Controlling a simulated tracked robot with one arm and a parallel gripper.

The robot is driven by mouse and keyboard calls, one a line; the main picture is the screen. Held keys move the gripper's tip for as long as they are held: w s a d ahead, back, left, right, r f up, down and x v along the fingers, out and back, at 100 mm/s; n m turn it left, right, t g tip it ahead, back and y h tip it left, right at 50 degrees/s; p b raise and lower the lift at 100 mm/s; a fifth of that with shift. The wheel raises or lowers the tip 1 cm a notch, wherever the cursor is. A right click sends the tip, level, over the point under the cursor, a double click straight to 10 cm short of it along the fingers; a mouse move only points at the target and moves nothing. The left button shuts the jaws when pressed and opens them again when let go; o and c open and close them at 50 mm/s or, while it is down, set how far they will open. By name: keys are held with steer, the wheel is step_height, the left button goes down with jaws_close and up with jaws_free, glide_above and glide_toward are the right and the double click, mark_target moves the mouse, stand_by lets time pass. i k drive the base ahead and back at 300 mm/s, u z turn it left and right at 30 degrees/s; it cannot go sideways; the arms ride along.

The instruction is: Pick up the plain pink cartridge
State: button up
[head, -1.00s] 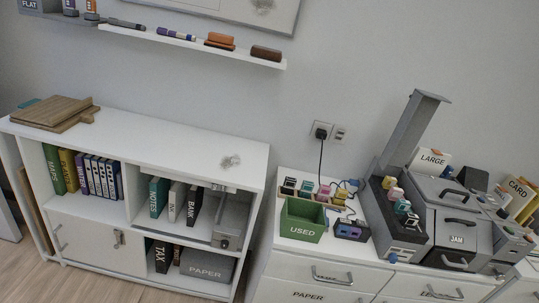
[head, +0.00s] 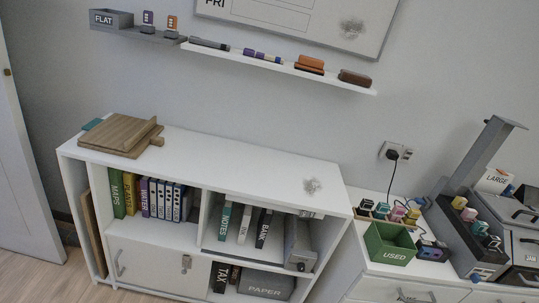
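One pink cartridge (head: 398,212) stands in a row of cartridges behind the green USED bin (head: 390,252). My gripper is not in view.
A white bookshelf (head: 240,165) with binders fills the middle. A wooden board (head: 120,135) lies on its top left. A wall shelf (head: 270,65) holds pens and erasers. A cable hangs from the socket (head: 396,152).

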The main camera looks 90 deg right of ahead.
mark_target(469, 214)
steer(key=z, duration=0.1)
steer(key=i, duration=0.15)
steer(key=z, duration=3.55)
steer(key=i, duration=1)
steer(key=u, duration=0.2)
steer(key=k, duration=0.9)
steer(key=z, duration=0.2)
steer(key=i, duration=0.45)
steer(key=u, duration=0.1)
